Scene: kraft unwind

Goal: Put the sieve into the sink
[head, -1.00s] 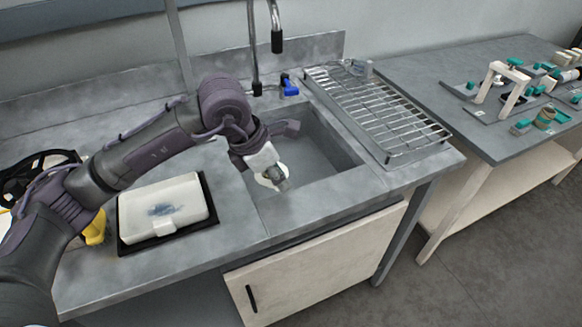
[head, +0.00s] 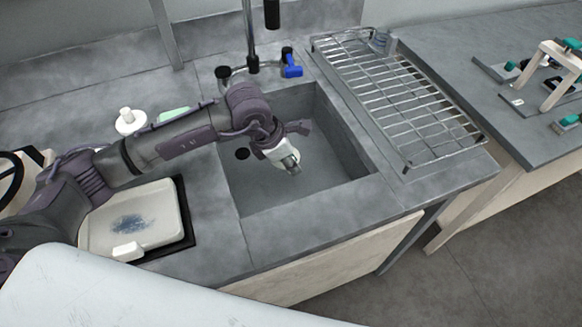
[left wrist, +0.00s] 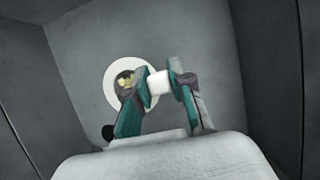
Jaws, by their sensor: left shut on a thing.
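My left gripper (head: 290,165) reaches over the sink (head: 320,180) in the head view, pointing down into the basin. In the left wrist view, the left gripper (left wrist: 158,84) is shut on a small white piece, with a round white disc behind it. I take this to be the sieve (left wrist: 117,70). The disc's lower right is hidden by a finger. In the head view the gripper hides most of the sieve. I cannot tell whether it touches the sink floor. My right gripper is not in view.
A dark drain hole (head: 242,154) is in the basin's left part. A wire drying rack (head: 400,100) stands right of the sink. The tap (head: 252,65) and a blue item (head: 292,68) are behind it. A pale tray (head: 150,205) and a white knobbed item (head: 130,121) lie left.

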